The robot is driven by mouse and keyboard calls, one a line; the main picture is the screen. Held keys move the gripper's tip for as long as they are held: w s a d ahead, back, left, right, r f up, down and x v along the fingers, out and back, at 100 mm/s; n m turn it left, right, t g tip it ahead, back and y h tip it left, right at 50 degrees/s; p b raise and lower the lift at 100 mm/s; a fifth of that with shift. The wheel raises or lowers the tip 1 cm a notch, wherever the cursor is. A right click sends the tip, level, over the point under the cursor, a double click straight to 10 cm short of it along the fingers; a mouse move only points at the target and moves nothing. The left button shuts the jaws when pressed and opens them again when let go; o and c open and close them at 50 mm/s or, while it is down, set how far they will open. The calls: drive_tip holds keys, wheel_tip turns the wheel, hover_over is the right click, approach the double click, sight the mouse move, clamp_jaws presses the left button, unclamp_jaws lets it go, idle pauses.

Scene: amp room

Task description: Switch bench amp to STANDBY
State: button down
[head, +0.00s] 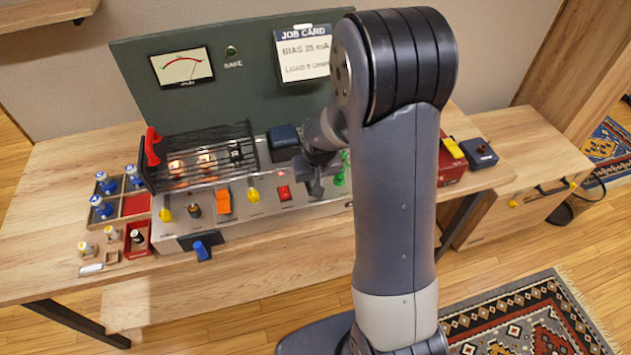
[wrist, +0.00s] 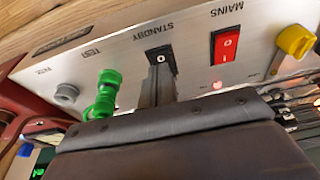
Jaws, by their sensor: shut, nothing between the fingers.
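The bench amp (head: 270,208) stands on the wooden bench, its front panel facing me. In the wrist view, upside down, the black STANDBY rocker (wrist: 160,60) shows a white O. It sits between the red MAINS rocker (wrist: 226,46) and a green part (wrist: 103,95) by the TEST label. My gripper (wrist: 156,92) is shut and empty, its fingertips right at the STANDBY rocker; I cannot tell whether they touch it. In the head view my gripper (head: 318,188) is in front of the panel and hides the STANDBY rocker. The red MAINS rocker (head: 284,192) shows left of it.
A yellow knob (head: 253,194) and an orange switch (head: 224,201) are further left on the panel. Glowing tubes sit behind a cage (head: 200,158) on top. A tray of blue-topped parts (head: 103,208) is at left. A job card (head: 302,53) hangs behind.

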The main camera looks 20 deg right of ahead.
drive_tip(key=shift+w+r, duration=0.1)
drive_tip(key=shift+w, duration=0.15)
drive_tip(key=shift+r+p, duration=0.45)
drive_tip(key=shift+r, duration=0.15)
drive_tip(key=p+v, duration=0.2)
drive_tip(key=v, duration=0.1)
drive_tip(key=shift+w, duration=0.2)
drive_tip(key=s+r+b, duration=0.1)
drive_tip(key=s+r, duration=0.4)
drive_tip(key=r, duration=0.3)
drive_tip(key=shift+r, duration=0.35)
drive_tip(key=shift+w, duration=0.1)
drive_tip(key=x, duration=0.3)
drive_tip(key=w+x, duration=0.1)
drive_tip(key=x, duration=0.2)
drive_tip(key=w+x, duration=0.1)
drive_tip(key=x, duration=0.3)
drive_tip(key=shift+w+r+p, duration=0.15)
drive_tip(key=shift+p, duration=0.15)
drive_tip(key=shift+b, duration=1)
